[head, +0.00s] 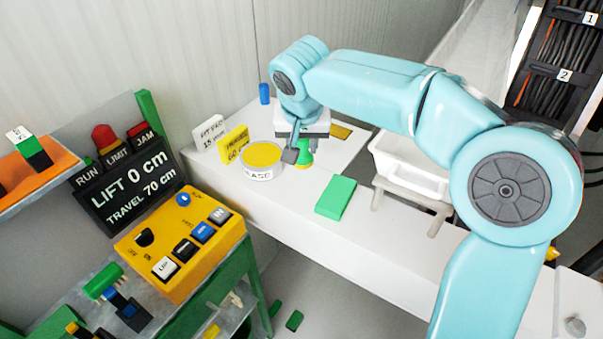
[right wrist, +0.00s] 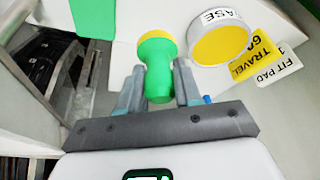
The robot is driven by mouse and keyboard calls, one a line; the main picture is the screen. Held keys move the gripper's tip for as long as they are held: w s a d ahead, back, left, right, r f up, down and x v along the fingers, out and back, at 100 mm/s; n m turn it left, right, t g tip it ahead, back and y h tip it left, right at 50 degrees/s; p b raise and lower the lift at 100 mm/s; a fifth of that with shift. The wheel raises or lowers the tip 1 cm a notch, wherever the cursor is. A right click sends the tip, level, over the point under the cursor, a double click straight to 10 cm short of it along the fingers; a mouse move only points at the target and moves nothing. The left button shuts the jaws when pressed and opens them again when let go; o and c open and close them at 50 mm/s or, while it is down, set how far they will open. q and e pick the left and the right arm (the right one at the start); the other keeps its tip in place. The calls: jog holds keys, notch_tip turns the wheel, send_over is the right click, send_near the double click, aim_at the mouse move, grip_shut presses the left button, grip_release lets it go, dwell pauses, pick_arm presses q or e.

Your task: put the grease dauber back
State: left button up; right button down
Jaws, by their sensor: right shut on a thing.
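The grease dauber is a green handle with a wider green end edged in yellow. In the right wrist view the dauber (right wrist: 156,52) sits between my right fingers, its yellow-edged end pointing away. My right gripper (right wrist: 159,83) is shut on its handle. In the head view the dauber (head: 305,156) shows below my right gripper (head: 296,146), just right of the grease tin (head: 262,173). The white tin, filled with yellow, also shows in the right wrist view (right wrist: 220,44). I cannot tell whether the dauber touches the white bench. My left gripper is out of view.
Signs, "FIT PAD" (head: 209,133) and yellow (head: 233,144), stand behind the tin. A green block (head: 336,197) lies at the bench's front. A white tray (head: 402,164) is to the right. A yellow control box (head: 178,236) and a black lift display (head: 125,187) are left.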

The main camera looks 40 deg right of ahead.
notch_tip(320, 180, down, 7)
jog(key=shift+f, duration=0.15)
jog(key=shift+s+a, duration=0.1)
jog(key=shift+s, duration=0.05)
jog(key=shift+f+b, duration=0.2)
jog(key=shift+b, duration=0.15)
jog(key=c, duration=0.8)
grip_release()
jog(key=shift+r, duration=0.1)
